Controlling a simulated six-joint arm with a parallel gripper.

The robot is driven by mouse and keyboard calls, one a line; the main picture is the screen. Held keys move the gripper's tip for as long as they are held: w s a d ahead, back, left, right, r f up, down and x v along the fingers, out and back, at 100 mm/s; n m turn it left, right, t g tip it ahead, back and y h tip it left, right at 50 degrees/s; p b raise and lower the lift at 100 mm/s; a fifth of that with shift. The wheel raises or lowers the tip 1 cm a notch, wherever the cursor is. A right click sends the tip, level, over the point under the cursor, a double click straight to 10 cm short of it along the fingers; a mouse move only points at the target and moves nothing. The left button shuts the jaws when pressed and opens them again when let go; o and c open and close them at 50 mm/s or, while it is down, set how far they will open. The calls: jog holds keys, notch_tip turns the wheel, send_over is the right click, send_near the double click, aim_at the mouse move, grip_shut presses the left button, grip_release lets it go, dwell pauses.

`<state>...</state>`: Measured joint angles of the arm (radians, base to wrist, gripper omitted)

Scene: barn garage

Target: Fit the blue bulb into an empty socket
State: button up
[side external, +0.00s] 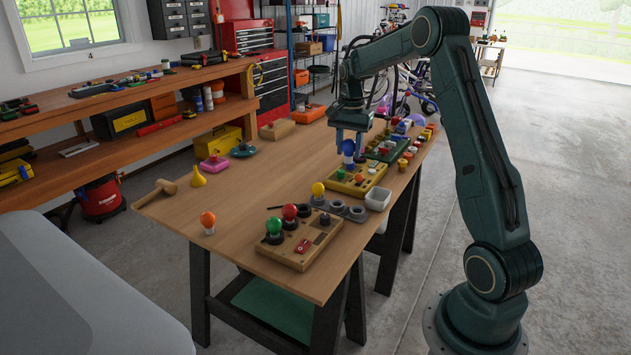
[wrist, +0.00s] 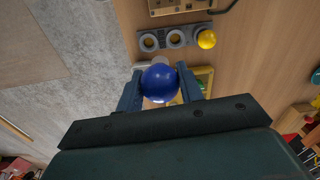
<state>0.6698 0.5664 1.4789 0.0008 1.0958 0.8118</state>
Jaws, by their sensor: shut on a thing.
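My gripper (side external: 349,153) is shut on the blue bulb (side external: 348,146); the bulb also shows between the fingers in the wrist view (wrist: 160,80). The bulb is held above the yellow block (side external: 347,187), which shows partly behind the right finger in the wrist view (wrist: 207,75). A grey socket strip (side external: 346,211) lies nearer the side camera, with a yellow bulb (side external: 318,188) at one end and open round sockets beside it. The strip is at the top of the wrist view (wrist: 163,40). The bulb's lower end is hidden in the wrist view.
A wooden block (side external: 299,259) with green (side external: 274,226) and red (side external: 290,211) bulbs sits at the near table edge. A white tray (side external: 378,199) stands by the strip. The table's left middle is largely clear.

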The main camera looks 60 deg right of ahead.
jog(key=w+a+f+n, duration=0.3)
jog(key=w+a+f, duration=0.5)
jog(key=w, duration=0.2)
jog(key=shift+a+f+n, duration=0.2)
jog(key=shift+f+n, duration=0.1)
jog(key=shift+f, duration=0.05)
jog(key=shift+s+f, duration=0.1)
jog(key=shift+f, duration=0.05)
jog(key=shift+f, duration=2.75)
jog(key=shift+f, duration=0.65)
jog(key=o, duration=0.7)
jog(key=shift+r, duration=0.1)
notch_tip(320, 180, up, 11)
dwell(0.6)
